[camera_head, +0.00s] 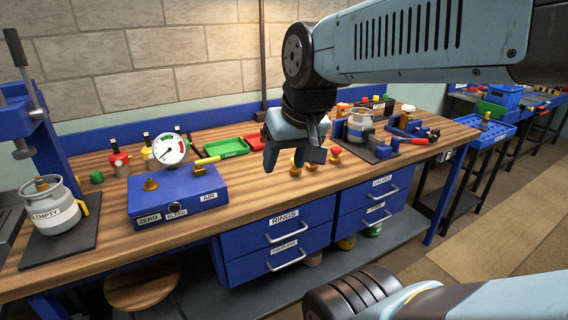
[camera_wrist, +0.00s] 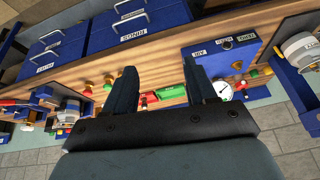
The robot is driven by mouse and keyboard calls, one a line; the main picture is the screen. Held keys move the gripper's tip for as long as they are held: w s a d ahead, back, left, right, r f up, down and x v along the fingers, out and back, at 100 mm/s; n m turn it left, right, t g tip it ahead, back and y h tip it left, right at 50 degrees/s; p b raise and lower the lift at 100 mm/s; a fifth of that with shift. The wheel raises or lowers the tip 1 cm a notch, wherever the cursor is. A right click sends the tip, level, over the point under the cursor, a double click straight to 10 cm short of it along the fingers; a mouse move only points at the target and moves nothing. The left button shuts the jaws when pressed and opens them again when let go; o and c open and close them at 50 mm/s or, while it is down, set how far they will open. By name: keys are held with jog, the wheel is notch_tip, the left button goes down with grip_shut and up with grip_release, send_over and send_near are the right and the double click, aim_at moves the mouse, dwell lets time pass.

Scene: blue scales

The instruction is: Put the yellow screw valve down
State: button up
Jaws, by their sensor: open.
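My gripper (camera_head: 293,157) is open and points down above the wooden bench, near its front edge. In the wrist view my gripper (camera_wrist: 160,75) shows two dark fingers apart with nothing between them. Small yellow and red-orange pieces (camera_head: 295,169) stand on the bench below and to the right of the fingers. I cannot tell which of them, if any, is the yellow screw valve. The fingers partly cover this area.
A grey canister marked EMPTY (camera_head: 52,205) stands on a dark plate at the left. Another canister (camera_head: 360,125) stands at the right. Green (camera_head: 226,148) and red (camera_head: 254,139) trays lie behind. Bare wood (camera_head: 258,188) lies between the blue box and the small pieces.

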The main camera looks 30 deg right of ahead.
jog(key=w+d+f+m+g+y, duration=0.2)
jog(key=w+d+f+m+y, duration=0.2)
jog(key=w+f+m+y, duration=0.85)
jog(key=w+d+f+m+t+h, duration=0.3)
jog(key=w+d+f+m+t, duration=0.15)
jog(key=d+m+t, duration=0.4)
jog(key=w+d+f+m+t+h, duration=0.35)
jog(key=d+f+m+t, duration=0.2)
jog(key=d+m, duration=0.6)
jog(key=w, duration=0.2)
jog(key=w+n, duration=0.1)
jog(key=w, duration=0.2)
jog(key=w+n+y, duration=0.1)
jog(key=w, duration=0.1)
jog(key=shift+w+a+f+g, duration=0.3)
jog(key=shift+w+a+f, duration=0.05)
jog(key=shift+f, duration=0.05)
jog(key=shift+r+x, duration=0.15)
jog(key=shift+x, duration=1.25)
jog(key=shift+r+x, duration=0.1)
jog(key=shift+x, duration=1.25)
jog(key=c, duration=0.9)
jog(key=shift+c, duration=0.2)
jog(key=shift+r, duration=0.1)
